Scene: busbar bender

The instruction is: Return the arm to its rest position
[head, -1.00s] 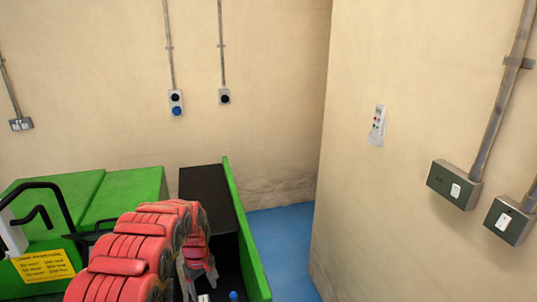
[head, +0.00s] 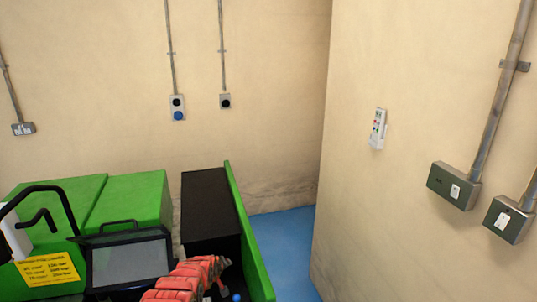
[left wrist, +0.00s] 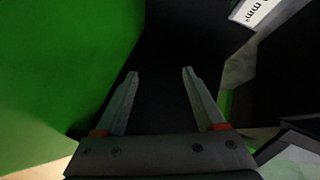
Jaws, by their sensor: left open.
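My left arm with its red segmented cover (head: 185,280) shows low in the head view, in front of the green and black bender (head: 130,200). My left gripper (left wrist: 160,73) shows in the left wrist view with its two fingers apart and nothing between them. It points into a dark space beside a green panel (left wrist: 55,60) of the machine. In the head view the gripper's fingers are mostly hidden or too small to make out. My right gripper is in neither view.
A dark screen (head: 128,263) stands left of my arm, next to a black bent handle (head: 40,190) and a yellow label (head: 47,269). A green side panel (head: 246,240) borders the black bed. Blue floor (head: 283,245) lies clear to the right.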

